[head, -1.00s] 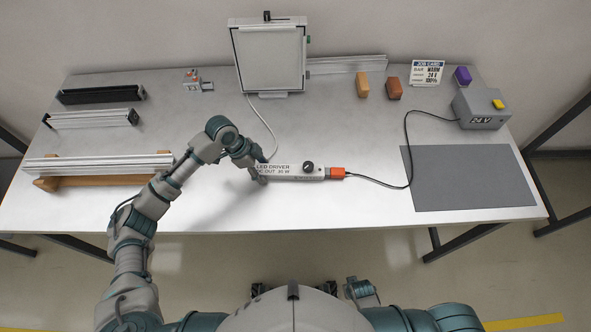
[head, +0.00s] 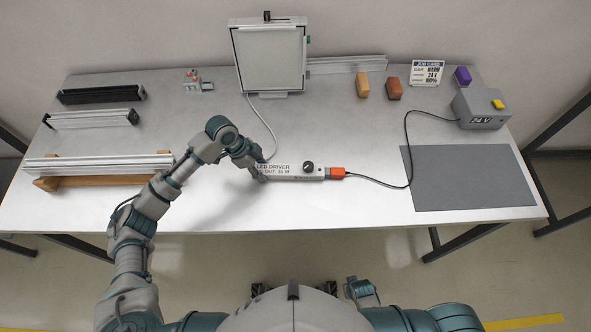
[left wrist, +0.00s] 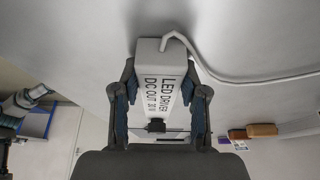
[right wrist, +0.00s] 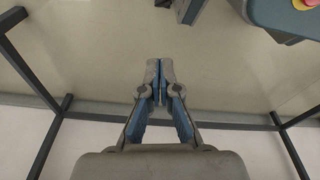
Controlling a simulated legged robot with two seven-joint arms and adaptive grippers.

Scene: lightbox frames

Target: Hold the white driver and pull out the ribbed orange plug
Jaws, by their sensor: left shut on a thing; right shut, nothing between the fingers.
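The white driver (head: 298,170), a long box printed "LED DRIVER" with a black knob, lies on the table at the middle front. My left gripper (head: 260,171) is shut on its left end; in the left wrist view the driver (left wrist: 162,82) sits between both fingers (left wrist: 160,105). The orange plug (head: 337,173) is in the driver's right end, with a black cable running from it; its ribs are too small to make out. My right gripper (right wrist: 159,68) is shut and empty, below the table's front edge and away from the plug.
A white cord links the driver to the upright panel (head: 269,58). A dark grey mat (head: 468,178) lies at right. Rails (head: 98,163) lie at left. Table between driver and mat is mostly clear.

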